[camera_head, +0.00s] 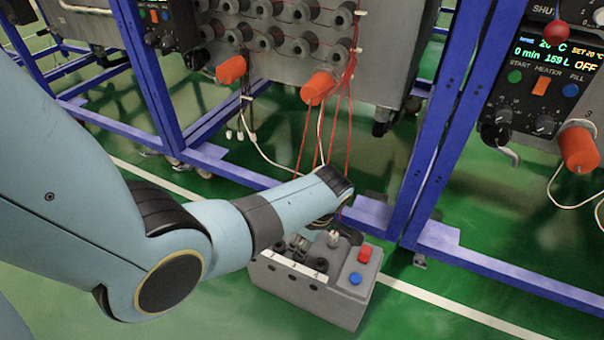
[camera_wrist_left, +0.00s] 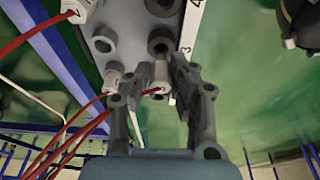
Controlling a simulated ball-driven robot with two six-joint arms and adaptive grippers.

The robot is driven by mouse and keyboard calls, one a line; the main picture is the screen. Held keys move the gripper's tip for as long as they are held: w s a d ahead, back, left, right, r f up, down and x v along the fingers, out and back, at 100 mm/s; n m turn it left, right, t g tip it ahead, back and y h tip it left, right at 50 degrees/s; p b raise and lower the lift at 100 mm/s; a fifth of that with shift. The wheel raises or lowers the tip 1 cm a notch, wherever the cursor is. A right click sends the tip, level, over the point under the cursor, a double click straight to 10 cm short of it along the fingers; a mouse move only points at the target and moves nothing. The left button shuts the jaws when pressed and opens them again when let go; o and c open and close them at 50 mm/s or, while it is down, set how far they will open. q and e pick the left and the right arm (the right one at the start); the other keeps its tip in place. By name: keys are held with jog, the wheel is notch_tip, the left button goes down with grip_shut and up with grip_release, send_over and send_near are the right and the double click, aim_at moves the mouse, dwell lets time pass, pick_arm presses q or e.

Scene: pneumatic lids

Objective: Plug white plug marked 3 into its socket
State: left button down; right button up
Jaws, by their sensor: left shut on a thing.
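A white plug (camera_wrist_left: 160,72) with a red cable is between the fingers of my left gripper (camera_wrist_left: 157,80) in the left wrist view; the gripper is shut on it. Its mark is too small to read surely. A dark round socket (camera_wrist_left: 160,43) beside the printed 3 is right in front of the plug's tip. I cannot tell whether the tip touches or enters it. In the head view my left arm reaches over the grey socket box (camera_head: 310,298), and my wrist hides most of the gripper and plug. My right gripper is not in view.
The box carries a red button (camera_head: 365,253) and a blue button (camera_head: 355,278). Another white plug (camera_wrist_left: 78,9) with a red cable is at the box's far end. Red cables hang from the panel behind. Blue frame posts (camera_head: 440,120) stand behind the box.

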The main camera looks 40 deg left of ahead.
pick_arm(q)
jog(key=shift+f+b, duration=1)
jog(key=shift+f, duration=0.4)
jog(key=c, duration=1.1)
grip_release()
jog(key=p+v, duration=0.5)
jog(key=v, duration=0.2)
jog(key=shift+p, duration=0.35)
jog(key=v, duration=1.2)
